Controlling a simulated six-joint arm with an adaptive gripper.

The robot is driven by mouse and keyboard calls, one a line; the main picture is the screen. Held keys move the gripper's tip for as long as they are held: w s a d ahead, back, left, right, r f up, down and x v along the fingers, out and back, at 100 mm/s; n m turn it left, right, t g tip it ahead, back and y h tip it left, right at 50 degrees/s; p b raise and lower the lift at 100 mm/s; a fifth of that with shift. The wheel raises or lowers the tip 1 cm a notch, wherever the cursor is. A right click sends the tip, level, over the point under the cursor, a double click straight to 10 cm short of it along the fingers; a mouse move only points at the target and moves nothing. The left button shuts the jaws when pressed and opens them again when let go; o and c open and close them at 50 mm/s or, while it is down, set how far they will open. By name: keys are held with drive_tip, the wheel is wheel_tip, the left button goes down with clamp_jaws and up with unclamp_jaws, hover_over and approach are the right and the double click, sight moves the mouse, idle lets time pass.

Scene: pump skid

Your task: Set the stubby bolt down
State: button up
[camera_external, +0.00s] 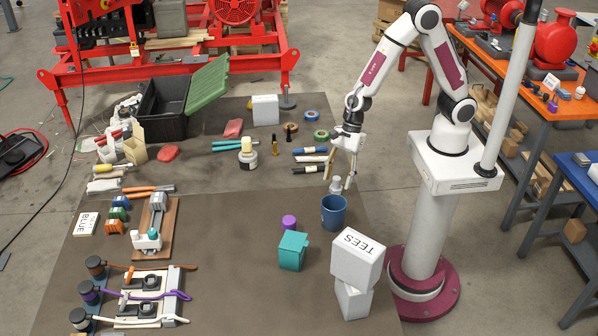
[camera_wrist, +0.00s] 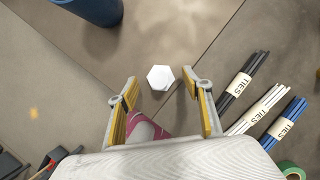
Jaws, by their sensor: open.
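The stubby bolt shows in the wrist view as a pale hexagonal head (camera_wrist: 160,77) seen from above, between and just past my fingertips. My gripper (camera_wrist: 160,82) is open, with a finger on either side of the head and a visible gap to each. In the external view, my gripper (camera_external: 343,184) points down at the mat, just behind the blue cup (camera_external: 334,212). A small grey piece there, which looks like the bolt (camera_external: 336,187), stands by the fingers. The bolt's lower part is hidden.
Bundles of black (camera_wrist: 239,86), white (camera_wrist: 257,110) and blue ties (camera_wrist: 288,119) lie right of my gripper in the wrist view. The mat's middle (camera_external: 240,210) is clear.

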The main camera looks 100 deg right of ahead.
drive_tip(key=shift+v, duration=2.65)
drive_tip(key=shift+w+d, duration=0.15)
